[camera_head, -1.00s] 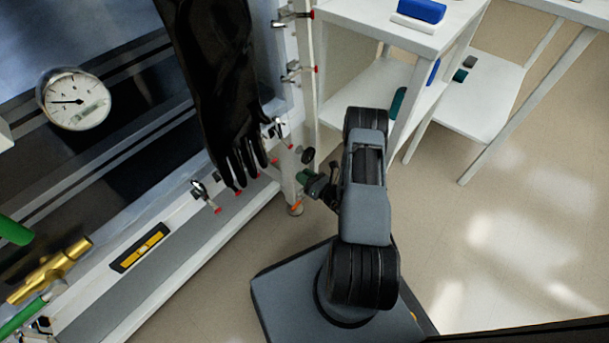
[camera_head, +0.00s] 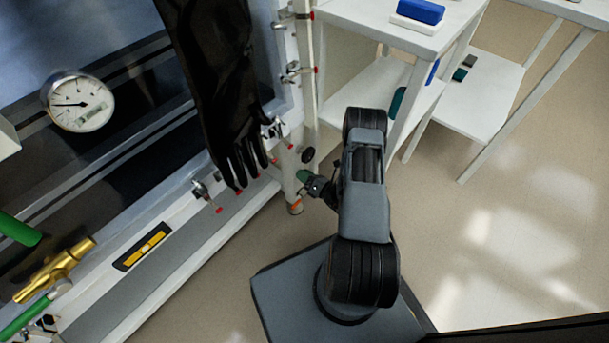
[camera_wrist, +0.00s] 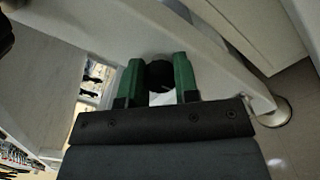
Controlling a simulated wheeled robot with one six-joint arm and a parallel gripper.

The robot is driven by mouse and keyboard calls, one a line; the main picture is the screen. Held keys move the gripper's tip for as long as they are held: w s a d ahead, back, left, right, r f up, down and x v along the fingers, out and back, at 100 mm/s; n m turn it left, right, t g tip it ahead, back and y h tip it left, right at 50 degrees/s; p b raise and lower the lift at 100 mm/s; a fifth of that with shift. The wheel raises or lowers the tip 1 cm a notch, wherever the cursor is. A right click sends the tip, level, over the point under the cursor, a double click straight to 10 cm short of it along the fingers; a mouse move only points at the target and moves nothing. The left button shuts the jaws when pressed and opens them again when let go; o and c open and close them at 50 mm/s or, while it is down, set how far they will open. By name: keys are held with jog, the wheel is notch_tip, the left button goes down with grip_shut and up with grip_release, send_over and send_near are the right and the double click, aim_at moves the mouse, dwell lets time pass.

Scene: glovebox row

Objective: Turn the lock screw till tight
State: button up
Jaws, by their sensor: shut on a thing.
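My gripper (camera_head: 304,177) reaches from the arm's end to the white frame post at the lower right corner of the glovebox. In the wrist view, my gripper (camera_wrist: 157,66) has its two green fingers on either side of a dark round knob, the lock screw (camera_wrist: 160,74), and is shut on it. The knob sits against a white frame member. How tight the screw is cannot be told.
A black glove (camera_head: 225,110) hangs left, near red-tipped clamps (camera_head: 205,195). A white shelf (camera_head: 380,105) stands right. A gauge (camera_head: 80,102) and a level (camera_head: 142,246) are further left. The floor is clear right.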

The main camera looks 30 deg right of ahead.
jog(key=o, duration=0.9)
jog(key=shift+p+v, duration=1.7)
jog(key=shift+v, duration=5.3)
jog(key=shift+s, duration=0.1)
